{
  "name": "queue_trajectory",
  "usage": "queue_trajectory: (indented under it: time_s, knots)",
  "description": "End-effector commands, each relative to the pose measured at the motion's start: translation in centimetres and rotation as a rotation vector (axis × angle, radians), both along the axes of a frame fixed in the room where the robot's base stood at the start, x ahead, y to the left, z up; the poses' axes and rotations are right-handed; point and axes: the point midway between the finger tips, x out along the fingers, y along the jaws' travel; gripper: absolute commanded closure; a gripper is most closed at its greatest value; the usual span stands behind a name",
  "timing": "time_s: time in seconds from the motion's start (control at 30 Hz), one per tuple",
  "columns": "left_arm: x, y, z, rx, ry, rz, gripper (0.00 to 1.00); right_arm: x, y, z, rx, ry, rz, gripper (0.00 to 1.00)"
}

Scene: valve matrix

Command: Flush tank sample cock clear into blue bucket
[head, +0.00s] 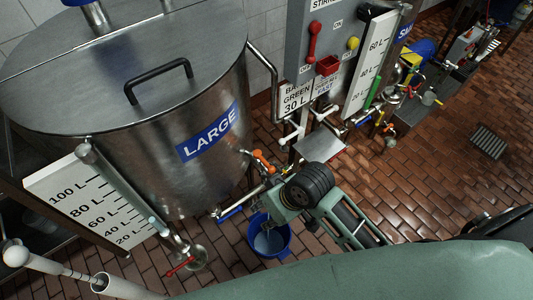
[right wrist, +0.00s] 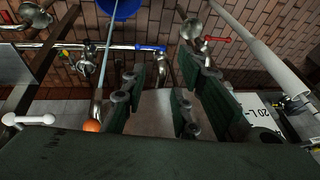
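The large steel tank (head: 140,125) with a blue LARGE label stands at the left of the head view. A small sample cock with an orange handle (head: 262,160) sticks out of its lower right side. The blue bucket (head: 287,240) stands on the floor below, with pale liquid inside. My right gripper (head: 258,197) is beside the tank, above the bucket. In the right wrist view my right gripper (right wrist: 172,72) is open, its green pads apart with nothing between them. An orange knob (right wrist: 91,125) shows at left there, and a thin pale streak, seemingly liquid, runs toward the bucket (right wrist: 120,8). My left gripper is out of view.
A blue-handled valve (head: 230,213) and a red-handled valve (head: 180,266) sit low near the tank. A grey control panel (head: 318,50) with a red lever stands behind. Brick floor (head: 440,170) is open at the right.

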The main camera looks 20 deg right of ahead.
Motion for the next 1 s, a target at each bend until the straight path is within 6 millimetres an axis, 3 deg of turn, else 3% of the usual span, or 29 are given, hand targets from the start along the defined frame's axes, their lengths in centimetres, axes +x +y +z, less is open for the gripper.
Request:
queue_trajectory:
  time_s: [0.2,0.3,0.47,0.7,0.87,1.0]
  knots:
    - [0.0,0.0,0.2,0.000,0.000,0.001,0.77,3.6,2.5,2.5,0.019,0.045,0.129,0.73]
    - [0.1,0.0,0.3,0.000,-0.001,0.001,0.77,5.7,2.5,3.3,0.001,0.093,0.172,0.73]
    - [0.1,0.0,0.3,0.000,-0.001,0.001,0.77,9.9,0.2,4.9,-0.051,0.187,0.167,0.73]
    - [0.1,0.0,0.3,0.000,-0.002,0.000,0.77,14.9,-4.6,8.7,-0.099,0.288,0.056,0.73]
    - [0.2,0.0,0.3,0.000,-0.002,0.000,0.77,16.0,-5.8,9.8,-0.101,0.312,0.017,0.73]
    - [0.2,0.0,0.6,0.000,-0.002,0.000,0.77,15.9,-5.7,8.8,-0.101,0.318,0.013,0.73]
